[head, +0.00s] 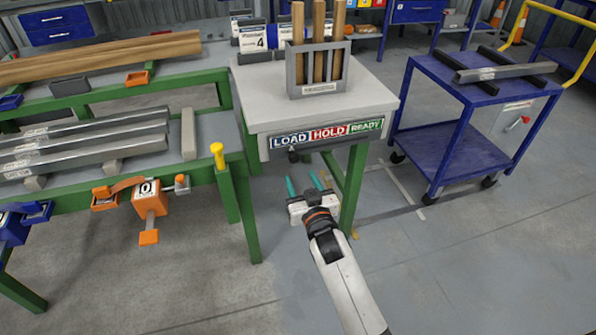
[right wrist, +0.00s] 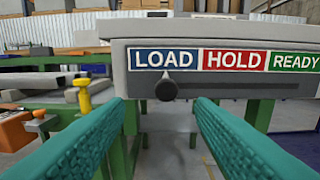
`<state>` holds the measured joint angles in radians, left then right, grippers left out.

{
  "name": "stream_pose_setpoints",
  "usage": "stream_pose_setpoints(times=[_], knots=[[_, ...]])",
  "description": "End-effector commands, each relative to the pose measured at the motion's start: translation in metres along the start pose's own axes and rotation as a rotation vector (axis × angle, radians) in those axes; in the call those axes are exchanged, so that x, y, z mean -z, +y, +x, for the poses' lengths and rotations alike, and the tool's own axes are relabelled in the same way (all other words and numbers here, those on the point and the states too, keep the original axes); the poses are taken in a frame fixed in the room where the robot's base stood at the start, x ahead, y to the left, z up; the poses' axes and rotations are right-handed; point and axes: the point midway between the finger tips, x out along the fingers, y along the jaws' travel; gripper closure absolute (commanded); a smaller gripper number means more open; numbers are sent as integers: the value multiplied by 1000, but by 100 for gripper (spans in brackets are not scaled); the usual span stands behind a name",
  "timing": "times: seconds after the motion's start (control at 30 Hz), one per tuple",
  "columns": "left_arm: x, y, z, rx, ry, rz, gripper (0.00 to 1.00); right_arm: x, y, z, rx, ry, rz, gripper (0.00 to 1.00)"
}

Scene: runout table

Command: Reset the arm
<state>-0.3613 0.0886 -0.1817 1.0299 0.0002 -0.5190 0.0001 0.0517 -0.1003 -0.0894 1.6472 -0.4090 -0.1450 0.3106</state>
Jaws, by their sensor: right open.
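A sign panel reading LOAD, HOLD and READY (head: 327,134) is on the front edge of the pale table (head: 255,108). A dark knob (head: 293,156) sits just below the panel, under the LOAD end. My left gripper is not in view.
A grey holder (head: 318,88) with wooden rods stands on the pale table. A green bench (head: 95,198) with metal bars is at left; a yellow-topped handle (head: 217,155) and an orange clamp (head: 150,205) are at its edge. A blue cart (head: 455,120) stands right. Floor in front is clear.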

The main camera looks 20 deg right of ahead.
Motion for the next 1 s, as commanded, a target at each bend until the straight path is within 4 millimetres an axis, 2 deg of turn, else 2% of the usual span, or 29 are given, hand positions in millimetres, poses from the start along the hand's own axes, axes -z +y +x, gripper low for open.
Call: stream_pose_setpoints(times=[0.53, 0.63, 0.67, 0.77, 0.83, 0.9, 0.97, 1.0], knots=[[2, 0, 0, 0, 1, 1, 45, 0, 0, -4, 0, 2, 0, 50], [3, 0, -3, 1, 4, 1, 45, 13, 1, -7, -6, 37, -3, 50], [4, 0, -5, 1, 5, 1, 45, 22, 2, -9, -9, 61, -5, 50], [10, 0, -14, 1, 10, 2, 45, 68, 5, -23, -26, 182, -16, 50], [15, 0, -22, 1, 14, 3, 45, 113, 7, -43, -42, 299, -28, 50], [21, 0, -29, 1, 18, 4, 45, 159, 8, -71, -59, 423, -39, 50], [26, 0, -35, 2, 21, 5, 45, 196, 6, -100, -71, 526, -50, 50], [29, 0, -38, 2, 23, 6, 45, 219, 5, -120, -78, 592, -57, 50]])
